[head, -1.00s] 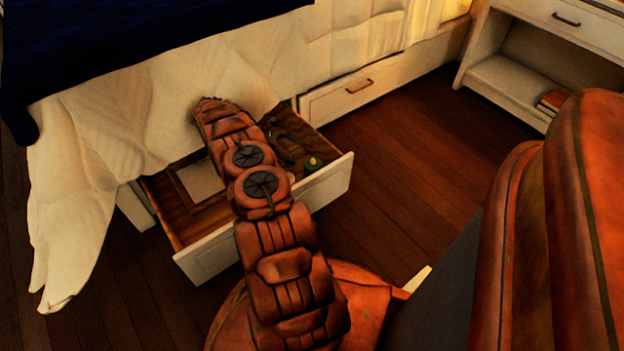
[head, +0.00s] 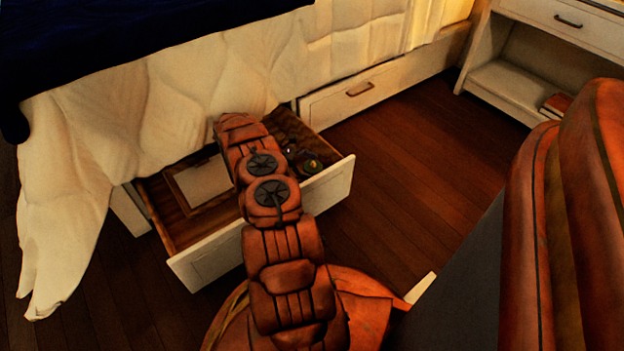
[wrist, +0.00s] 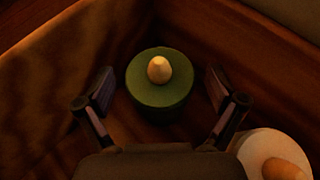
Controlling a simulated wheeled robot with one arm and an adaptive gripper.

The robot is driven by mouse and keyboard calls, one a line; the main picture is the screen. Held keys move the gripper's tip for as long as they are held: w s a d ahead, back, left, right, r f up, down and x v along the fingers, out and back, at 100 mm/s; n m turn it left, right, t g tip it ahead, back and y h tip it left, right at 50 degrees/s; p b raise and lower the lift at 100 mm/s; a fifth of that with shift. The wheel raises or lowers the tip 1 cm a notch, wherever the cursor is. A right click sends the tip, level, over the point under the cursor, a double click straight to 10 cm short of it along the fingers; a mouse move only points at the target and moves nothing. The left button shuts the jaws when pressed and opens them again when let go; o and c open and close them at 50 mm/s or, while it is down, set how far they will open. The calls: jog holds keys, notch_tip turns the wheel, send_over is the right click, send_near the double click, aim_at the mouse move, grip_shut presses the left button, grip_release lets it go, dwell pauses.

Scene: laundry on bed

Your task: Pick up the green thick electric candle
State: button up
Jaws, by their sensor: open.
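The green thick electric candle (wrist: 160,92) stands upright in the drawer in the wrist view, with a pale flame-shaped tip on top. My gripper (wrist: 159,78) is open, with one finger to its left and one to its right, both apart from it. The candle's lower part is in shadow, so I cannot tell how deep the fingers reach. In the head view the candle (head: 312,167) shows small near the drawer's right end, and my arm hides much of the drawer's middle.
A white candle (wrist: 265,147) with a similar tip stands close by, at lower right beside my right finger. The open drawer (head: 215,256) has wooden walls, near the candle at the back and right. A flat pale framed item (head: 200,180) lies in its left part. Bedding hangs above.

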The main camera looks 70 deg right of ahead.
aim_at(319, 170)
jog(key=b+x, duration=0.1)
jog(key=x, duration=0.2)
jog(key=shift+s+f, duration=0.1)
jog(key=shift+f, duration=0.1)
jog(key=c, duration=1.3)
jog(key=shift+r, duration=0.15)
